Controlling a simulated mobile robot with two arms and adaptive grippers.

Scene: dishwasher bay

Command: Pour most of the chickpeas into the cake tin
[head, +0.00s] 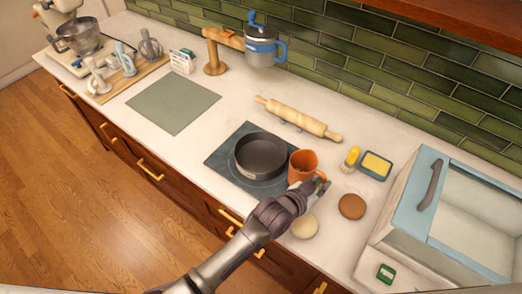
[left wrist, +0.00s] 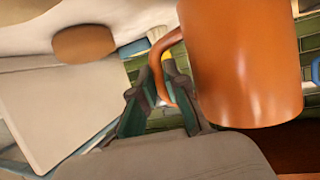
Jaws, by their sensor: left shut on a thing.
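An orange mug (head: 303,166) is just right of the cake tin, its opening facing up and looking close to upright. No chickpeas can be made out in it. The dark round cake tin (head: 256,173) sits on a dark square mat (head: 222,160); its inside looks empty. My left gripper (head: 318,186) is at the mug's near right side. In the left wrist view the mug (left wrist: 240,65) fills the upper right, and its handle (left wrist: 158,65) runs down between the fingers of my left gripper (left wrist: 165,108), which is shut on it. My right gripper is not in view.
A brown round thing (head: 352,206) and a pale one (head: 305,226) lie near the mug. Counter left of the tin is clear.

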